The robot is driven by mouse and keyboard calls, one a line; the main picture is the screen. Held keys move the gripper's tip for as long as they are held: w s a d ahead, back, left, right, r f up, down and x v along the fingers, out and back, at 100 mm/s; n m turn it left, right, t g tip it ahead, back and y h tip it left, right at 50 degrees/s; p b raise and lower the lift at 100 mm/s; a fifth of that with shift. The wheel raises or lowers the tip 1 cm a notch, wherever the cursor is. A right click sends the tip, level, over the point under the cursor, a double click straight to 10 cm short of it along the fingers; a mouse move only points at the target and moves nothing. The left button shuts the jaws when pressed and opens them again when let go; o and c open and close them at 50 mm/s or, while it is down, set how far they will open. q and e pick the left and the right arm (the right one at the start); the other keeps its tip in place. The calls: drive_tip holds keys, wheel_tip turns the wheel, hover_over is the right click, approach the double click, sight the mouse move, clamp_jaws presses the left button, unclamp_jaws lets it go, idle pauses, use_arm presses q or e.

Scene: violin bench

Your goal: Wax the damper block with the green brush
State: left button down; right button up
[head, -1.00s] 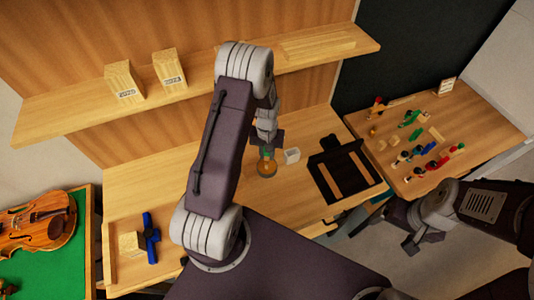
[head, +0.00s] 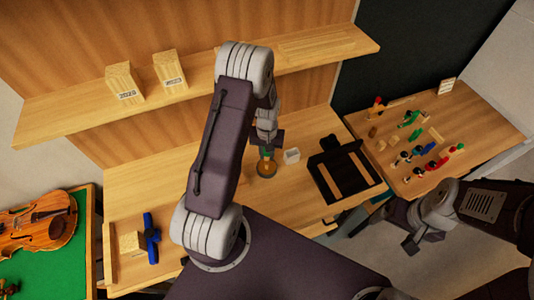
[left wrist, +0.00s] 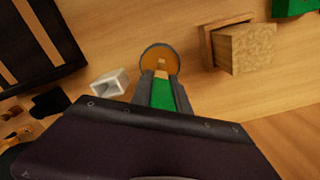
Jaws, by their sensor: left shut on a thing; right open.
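My left gripper (head: 267,140) is shut on the green brush (left wrist: 163,94), which points down at a round amber-filled dish (head: 266,169). In the left wrist view the brush tip overlaps the near rim of this dish (left wrist: 159,57); I cannot tell whether it touches the wax. A pale wooden block (left wrist: 246,48) sits against a wooden holder in the left wrist view, hidden behind my left arm in the head view. No label shows whether it is the damper block. My right gripper (head: 412,243) is open and empty, low at the right.
A small white hollow block (head: 291,155) stands beside the dish, and a black tray (head: 325,185) lies right of it. A blue clamp (head: 151,238) and wooden block (head: 130,241) are at the bench's left. The shelf (head: 60,114) above holds labelled blocks. The right-hand table (head: 490,130) carries several small parts.

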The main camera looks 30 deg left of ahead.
use_arm(q)
wheel_tip(320, 180, up, 7)
drive_tip(key=p, duration=0.5)
drive_tip(key=shift+f, duration=0.2)
idle(0.3)
